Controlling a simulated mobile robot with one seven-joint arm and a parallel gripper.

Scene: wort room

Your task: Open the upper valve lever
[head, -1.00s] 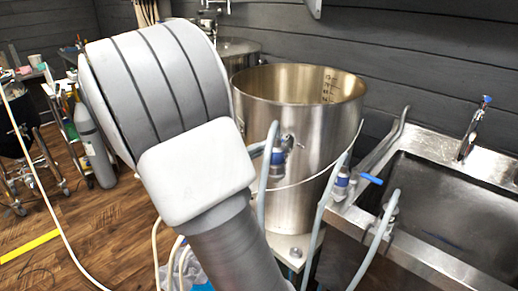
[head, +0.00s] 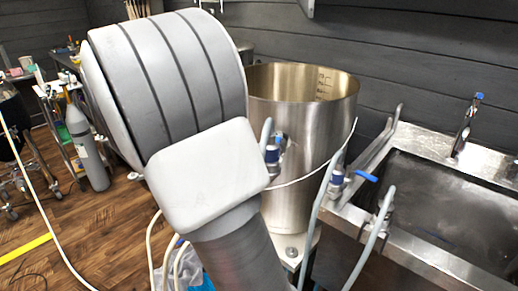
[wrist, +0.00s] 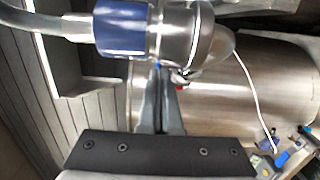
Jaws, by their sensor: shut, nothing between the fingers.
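The upper valve sits on the side of the steel kettle (head: 318,135). In the head view its blue collar (head: 271,154) shows just right of my arm, with a grey hose. In the wrist view the valve's steel body (wrist: 188,32) and blue collar (wrist: 104,27) fill the top. My gripper (wrist: 163,72) is shut and empty, its fingertips close under the valve body. I cannot tell whether they touch it. A small blue bit shows at the tips; most of the upper lever is hidden. In the head view my arm hides my gripper.
A lower valve with a blue lever (head: 366,177) stands right of the kettle, near the steel sink (head: 450,200) and its tap (head: 467,125). Hoses hang around the valves. A grey cylinder (head: 87,150) stands at left; wooden floor is open there.

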